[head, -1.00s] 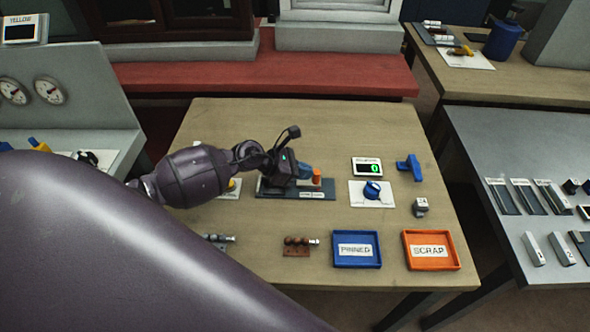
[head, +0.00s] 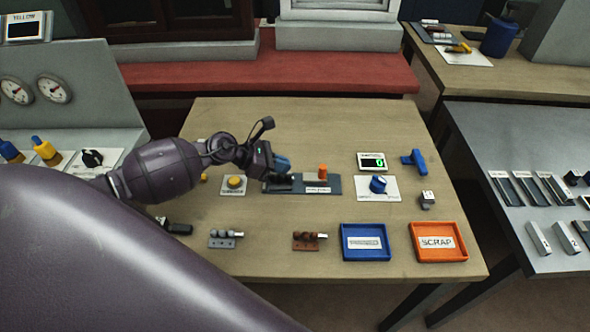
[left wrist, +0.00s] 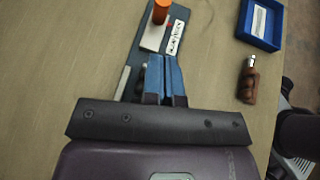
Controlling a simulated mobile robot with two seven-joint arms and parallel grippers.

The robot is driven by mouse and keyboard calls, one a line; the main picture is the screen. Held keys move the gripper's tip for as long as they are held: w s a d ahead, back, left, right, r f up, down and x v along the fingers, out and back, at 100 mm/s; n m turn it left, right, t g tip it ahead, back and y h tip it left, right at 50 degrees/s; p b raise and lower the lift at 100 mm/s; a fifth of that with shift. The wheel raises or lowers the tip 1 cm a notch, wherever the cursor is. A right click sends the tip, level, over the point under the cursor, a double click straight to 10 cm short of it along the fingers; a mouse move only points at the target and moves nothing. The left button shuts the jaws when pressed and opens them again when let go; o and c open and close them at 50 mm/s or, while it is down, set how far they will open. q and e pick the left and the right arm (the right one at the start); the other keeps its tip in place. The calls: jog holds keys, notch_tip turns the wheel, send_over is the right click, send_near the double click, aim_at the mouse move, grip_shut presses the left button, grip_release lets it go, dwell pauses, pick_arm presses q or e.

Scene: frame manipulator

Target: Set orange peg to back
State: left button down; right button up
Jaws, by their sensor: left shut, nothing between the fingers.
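The orange peg (head: 322,171) stands upright on a light block at the back of a dark grey fixture (head: 329,189) with a white label. The peg also shows at the top edge of the left wrist view (left wrist: 161,12), where its top is cut off. My left gripper (head: 284,163) is over the left part of the fixture, left of the peg and apart from it. Its blue fingers (left wrist: 164,72) are together and empty, and hide part of the fixture. My right gripper is not in view.
A blue knob (head: 378,184) on a white plate, a display (head: 371,162) reading 0 and a blue T-shaped piece (head: 415,162) lie to the right. A yellow button (head: 236,182) is at left. Blue (head: 344,254) and orange (head: 416,256) trays stand in front.

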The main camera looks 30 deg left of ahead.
pick_arm(q)
jog(key=shift+v, duration=2.85)
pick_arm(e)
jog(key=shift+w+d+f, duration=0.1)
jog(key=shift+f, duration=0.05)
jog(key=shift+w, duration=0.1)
